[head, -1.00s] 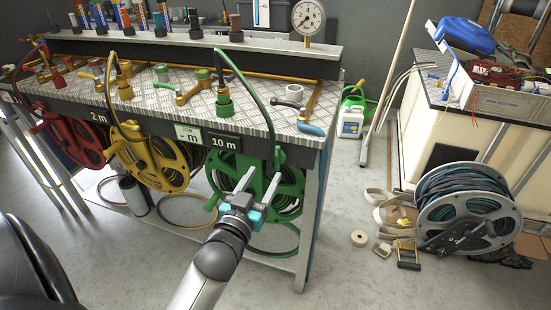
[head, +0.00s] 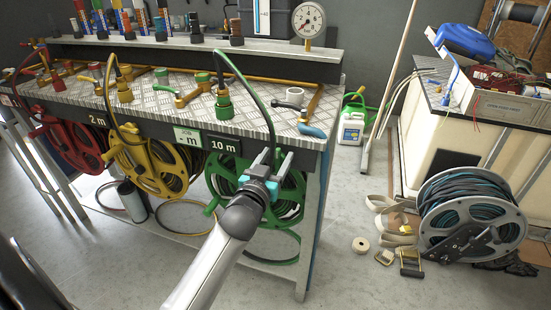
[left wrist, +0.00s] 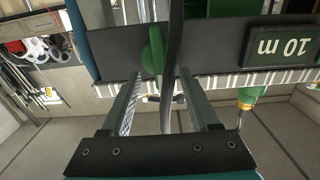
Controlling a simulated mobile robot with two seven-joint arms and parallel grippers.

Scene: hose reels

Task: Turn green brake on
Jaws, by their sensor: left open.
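The green hose reel (head: 292,192) hangs under the front right of the bench, partly hidden by my left arm. A green lever-like piece (left wrist: 153,52), which may be the brake, sits on the dark bench rail in the left wrist view. A dark hose (left wrist: 175,40) runs beside it. My left gripper (head: 277,158) is at the rail above the reel, right of the 10 m sign (head: 223,145). In the left wrist view its open fingers (left wrist: 161,72) point at the green piece, with the hose between them in the picture. I cannot tell any contact.
A yellow reel (head: 150,170) and a red reel (head: 75,143) hang to the left. The metal bench top (head: 160,100) carries pipes and valves. A loose cable drum (head: 470,218) stands on the floor at right.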

